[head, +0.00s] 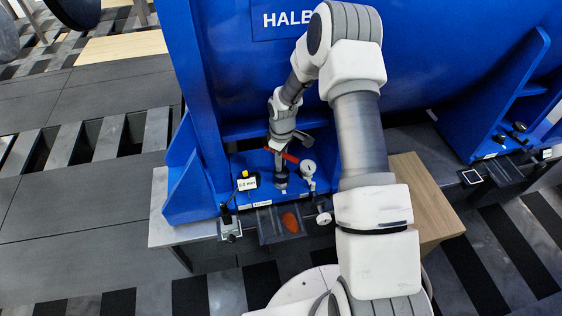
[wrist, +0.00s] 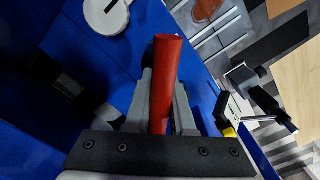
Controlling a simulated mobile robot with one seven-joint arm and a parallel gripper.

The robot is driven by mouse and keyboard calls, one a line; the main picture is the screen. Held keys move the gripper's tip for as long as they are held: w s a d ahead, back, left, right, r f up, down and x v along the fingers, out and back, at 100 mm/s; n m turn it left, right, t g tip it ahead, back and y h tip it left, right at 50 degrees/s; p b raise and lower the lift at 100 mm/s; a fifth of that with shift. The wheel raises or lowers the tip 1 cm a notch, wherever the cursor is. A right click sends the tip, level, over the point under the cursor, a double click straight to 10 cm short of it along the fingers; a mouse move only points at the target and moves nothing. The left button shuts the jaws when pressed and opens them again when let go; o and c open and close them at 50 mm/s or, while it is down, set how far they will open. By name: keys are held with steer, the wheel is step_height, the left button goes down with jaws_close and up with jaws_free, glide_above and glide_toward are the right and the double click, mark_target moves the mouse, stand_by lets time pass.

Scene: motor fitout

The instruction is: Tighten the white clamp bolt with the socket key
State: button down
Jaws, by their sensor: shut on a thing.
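My gripper (head: 278,146) is low over the blue foot of the large blue machine. It is shut on the red handle of the socket key (head: 284,154). In the wrist view the red handle (wrist: 167,75) lies lengthwise between the two grey fingers (wrist: 163,95). Below the gripper in the head view, a dark upright piece (head: 281,175) stands on the blue foot. I cannot tell whether it is the key's shaft or a bolt. The white clamp bolt cannot be made out clearly; it may be hidden under the key and gripper.
A white round dial (head: 308,168) stands close to the right of the gripper. A small display (head: 247,184) with a yellow top stands to the left. A dark tray (head: 267,229) with an orange-red piece (head: 290,222) lies in front. A wooden surface (head: 425,200) is at the right.

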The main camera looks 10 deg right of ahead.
steer(key=shift+f+b, duration=0.9)
steer(key=shift+f, duration=0.5)
stand_by(0.4)
stand_by(0.4)
steer(key=shift+m, duration=1.4)
